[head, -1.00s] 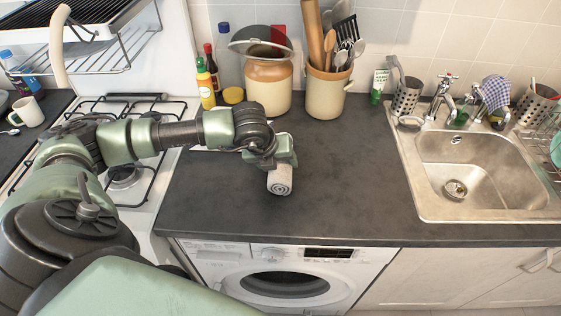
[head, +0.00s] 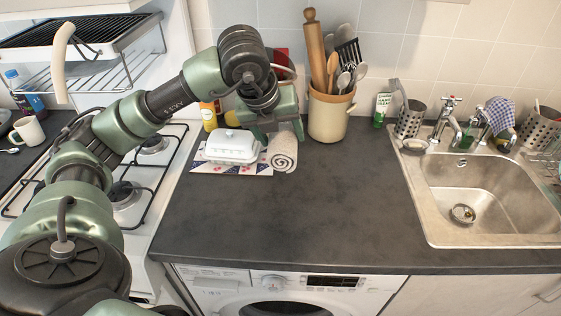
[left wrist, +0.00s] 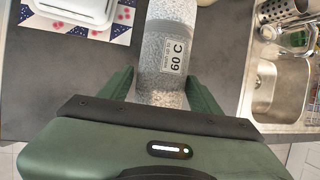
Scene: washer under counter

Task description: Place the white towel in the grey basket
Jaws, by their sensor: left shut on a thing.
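The white towel (head: 284,158) is rolled up, its spiral end facing the camera in the head view. My left gripper (head: 275,130) is shut on it and holds it over the back of the dark counter, right of the butter dish. In the left wrist view the towel (left wrist: 168,50) lies between the two green fingers (left wrist: 161,88) and shows a "60 C" label. I cannot tell for sure how high it is above the counter. The grey basket does not show in these views. My right gripper is out of view.
A white butter dish (head: 232,147) stands on a patterned mat (head: 208,166) beside the towel. A utensil crock (head: 330,115) is close behind on the right. The sink (head: 480,190) is at right, a gas hob (head: 135,190) at left, a washer (head: 290,290) under the counter. The counter's middle is clear.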

